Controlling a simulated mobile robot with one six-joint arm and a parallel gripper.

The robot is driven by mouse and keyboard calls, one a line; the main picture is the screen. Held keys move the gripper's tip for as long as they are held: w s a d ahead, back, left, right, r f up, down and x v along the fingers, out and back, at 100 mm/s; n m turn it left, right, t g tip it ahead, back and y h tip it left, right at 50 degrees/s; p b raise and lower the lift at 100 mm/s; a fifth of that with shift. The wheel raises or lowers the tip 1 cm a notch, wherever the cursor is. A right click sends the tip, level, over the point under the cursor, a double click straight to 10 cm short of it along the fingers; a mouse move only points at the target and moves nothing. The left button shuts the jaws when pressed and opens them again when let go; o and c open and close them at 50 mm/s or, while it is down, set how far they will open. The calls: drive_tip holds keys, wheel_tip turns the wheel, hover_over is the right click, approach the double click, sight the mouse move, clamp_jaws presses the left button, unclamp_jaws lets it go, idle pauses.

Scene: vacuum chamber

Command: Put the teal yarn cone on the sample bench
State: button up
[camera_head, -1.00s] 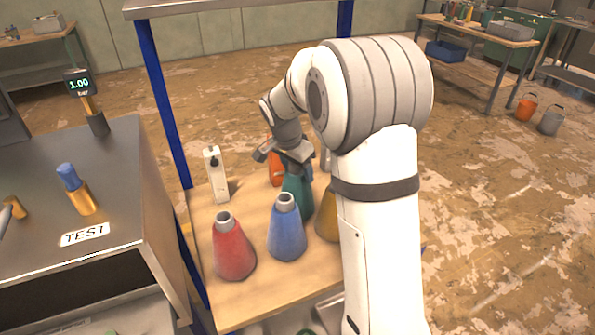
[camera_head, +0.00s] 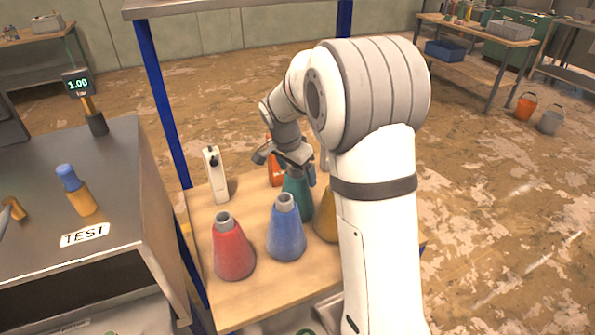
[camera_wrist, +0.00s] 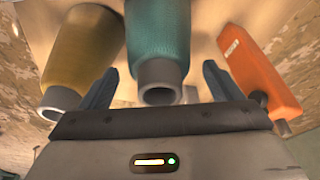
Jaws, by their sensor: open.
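The teal yarn cone (camera_head: 298,196) stands on a wooden shelf, behind the blue cone. My gripper (camera_head: 284,160) is over its top, partly hiding it. In the wrist view the teal cone (camera_wrist: 158,45) has its grey tip between my two open fingers (camera_wrist: 160,88), with a gap on each side. A metal-topped bench (camera_head: 120,160) with a TEST label stands at the left; I cannot tell if it is the sample bench.
A red cone (camera_head: 232,250), a blue cone (camera_head: 286,232) and a mustard cone (camera_head: 327,222) stand close by. An orange object (camera_wrist: 258,68) is right of my fingers in the wrist view. A white device (camera_head: 216,176) stands at the shelf's left. Blue posts (camera_head: 165,100) flank the shelf.

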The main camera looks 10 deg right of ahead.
drive_tip(key=v, duration=1.1)
drive_tip(key=s+f+n, duration=0.1)
drive_tip(key=s+n, duration=0.2)
drive_tip(key=s, duration=0.6)
drive_tip(key=s+d+f+n+y, duration=0.1)
drive_tip(key=s+n, duration=0.3)
drive_tip(key=s, duration=0.5)
drive_tip(key=s+d+f+n+t+y, duration=0.1)
drive_tip(key=s+n, duration=0.3)
drive_tip(key=s, duration=0.6)
drive_tip(key=shift+x, duration=0.8)
drive_tip(key=shift+s+a, duration=0.1)
drive_tip(key=shift+s, duration=0.05)
drive_tip(key=shift+c, duration=0.2)
